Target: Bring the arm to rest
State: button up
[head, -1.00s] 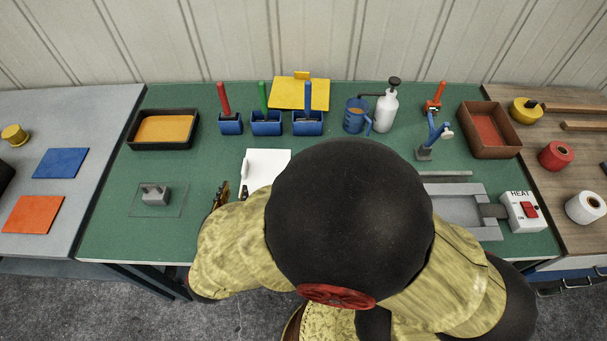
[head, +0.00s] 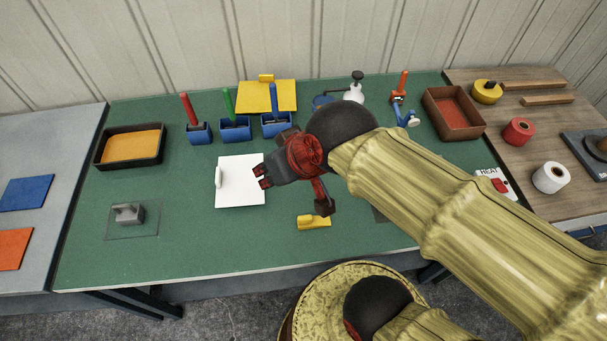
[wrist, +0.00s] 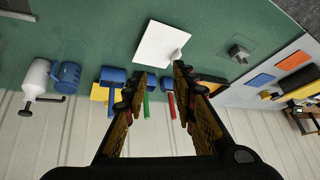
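My gripper (head: 262,177) hangs over the middle of the green bench, beside the right edge of a white panel with a small knob (head: 240,185). Its two fingers are apart with nothing between them, as the wrist view shows at my gripper (wrist: 160,75). The white panel also shows beyond the fingertips in the wrist view (wrist: 158,43). My yellow-sleeved arm reaches in from the lower right and hides part of the bench's right side.
A yellow block (head: 314,222) lies below my gripper. Blue holders with brushes (head: 235,130), a yellow board (head: 266,96), a white pump bottle (head: 355,90) and a brown tray (head: 454,113) stand behind. A grey block (head: 128,214) sits at left.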

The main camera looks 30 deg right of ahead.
jog(key=s+d+h, duration=0.1)
jog(key=s+d, duration=0.3)
jog(key=shift+d+g, duration=0.2)
jog(key=shift+g, duration=0.2)
dwell(0.9)
